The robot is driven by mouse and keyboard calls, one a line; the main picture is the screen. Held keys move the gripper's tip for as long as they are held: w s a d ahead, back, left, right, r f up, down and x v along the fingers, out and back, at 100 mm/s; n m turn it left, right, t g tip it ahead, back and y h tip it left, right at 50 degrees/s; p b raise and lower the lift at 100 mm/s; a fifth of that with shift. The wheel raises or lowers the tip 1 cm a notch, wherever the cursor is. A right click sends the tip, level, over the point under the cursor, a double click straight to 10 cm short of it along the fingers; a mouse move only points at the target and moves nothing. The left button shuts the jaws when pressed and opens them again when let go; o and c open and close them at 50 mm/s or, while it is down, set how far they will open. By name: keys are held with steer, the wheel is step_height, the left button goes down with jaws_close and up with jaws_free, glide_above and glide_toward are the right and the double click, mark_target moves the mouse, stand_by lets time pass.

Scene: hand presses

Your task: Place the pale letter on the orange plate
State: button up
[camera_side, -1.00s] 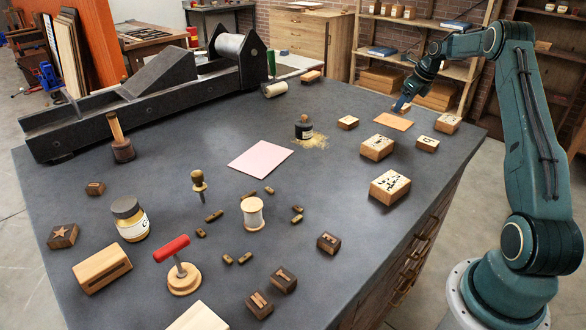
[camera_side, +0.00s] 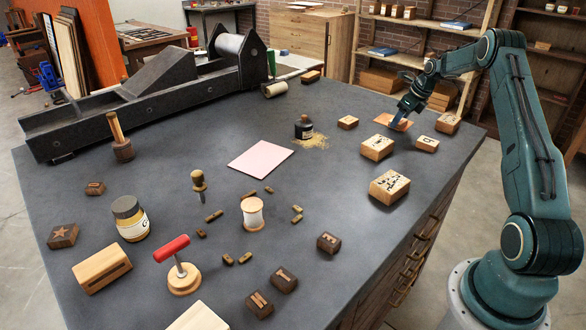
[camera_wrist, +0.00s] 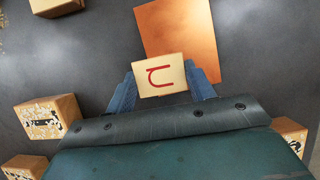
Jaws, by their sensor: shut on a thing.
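The pale letter (camera_wrist: 158,77) is a small cream block with a red letter on its face. My gripper (camera_wrist: 162,82) is shut on it, one blue finger on each side. In the wrist view the letter overlaps the near edge of the orange plate (camera_wrist: 180,32), most of which lies bare beyond it. In the side view my gripper (camera_side: 397,122) is low over the plate (camera_side: 383,118) at the back right of the table and partly covers it. The letter cannot be made out there, and I cannot tell whether it touches the plate.
Wooden stamp blocks stand close by: one in front (camera_side: 377,148), a small one to the right (camera_side: 427,144), one behind it (camera_side: 448,122) and one to the left (camera_side: 348,122).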

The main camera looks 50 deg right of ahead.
steer(key=shift+f, duration=0.15)
steer(key=o, duration=0.9)
steer(key=shift+o, duration=0.2)
steer(key=v, duration=1.2)
